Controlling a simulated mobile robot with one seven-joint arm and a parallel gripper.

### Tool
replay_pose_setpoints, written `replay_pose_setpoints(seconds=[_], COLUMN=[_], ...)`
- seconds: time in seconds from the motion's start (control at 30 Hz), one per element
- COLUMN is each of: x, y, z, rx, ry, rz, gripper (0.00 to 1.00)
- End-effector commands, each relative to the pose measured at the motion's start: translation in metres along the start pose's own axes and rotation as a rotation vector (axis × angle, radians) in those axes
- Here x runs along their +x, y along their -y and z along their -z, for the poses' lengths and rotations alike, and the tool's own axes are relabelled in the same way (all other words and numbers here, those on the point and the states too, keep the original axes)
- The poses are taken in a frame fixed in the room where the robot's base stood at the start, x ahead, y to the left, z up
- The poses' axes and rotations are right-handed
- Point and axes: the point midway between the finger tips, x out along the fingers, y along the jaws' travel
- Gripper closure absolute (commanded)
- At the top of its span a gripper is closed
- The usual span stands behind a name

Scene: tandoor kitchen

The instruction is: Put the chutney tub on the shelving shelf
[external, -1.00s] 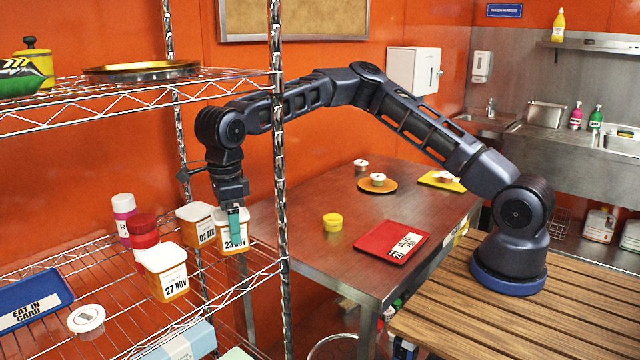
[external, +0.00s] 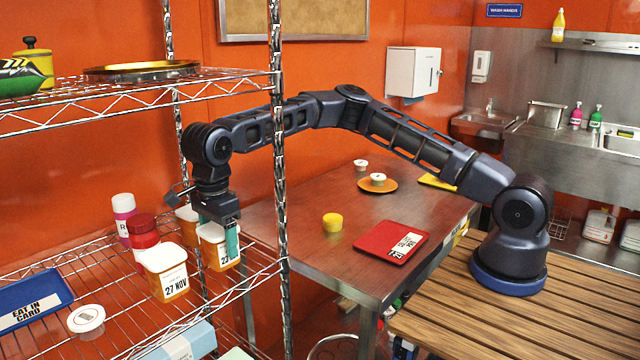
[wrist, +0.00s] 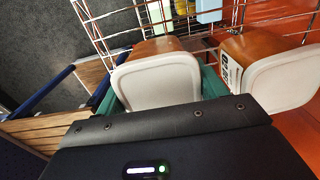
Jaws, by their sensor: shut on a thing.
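The chutney tub (external: 215,252), an orange-brown tub with a white lid and a date label starting "23", is in my gripper (external: 219,238). It is upright at the right end of the wire shelving shelf (external: 262,272). I cannot tell whether its base touches the wires. In the wrist view, the green fingers of my gripper (wrist: 158,92) are on either side of the tub's white lid (wrist: 155,82). One finger is mostly hidden in the external view.
Red (external: 143,232) and pink-white bottles (external: 123,212) stand further back. A shelving post (external: 279,180) rises at right. The upper shelf (external: 130,100) is overhead.

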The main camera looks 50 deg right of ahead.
Motion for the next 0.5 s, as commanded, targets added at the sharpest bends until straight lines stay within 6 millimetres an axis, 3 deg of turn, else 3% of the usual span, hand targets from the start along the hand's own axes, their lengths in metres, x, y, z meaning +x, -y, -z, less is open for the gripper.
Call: replay_pose_setpoints(seconds=[0.37,0.4,0.5], x=[0.0026,0.0025,0.0024], y=[0.0000,0.0001,0.0000], z=[-0.0001,-0.0001,-0.0001], rx=[0.001,0.001,0.001], ry=[0.001,0.001,0.001], rz=[0.000,0.000,0.000], gripper=[0.62,0.21,0.07])
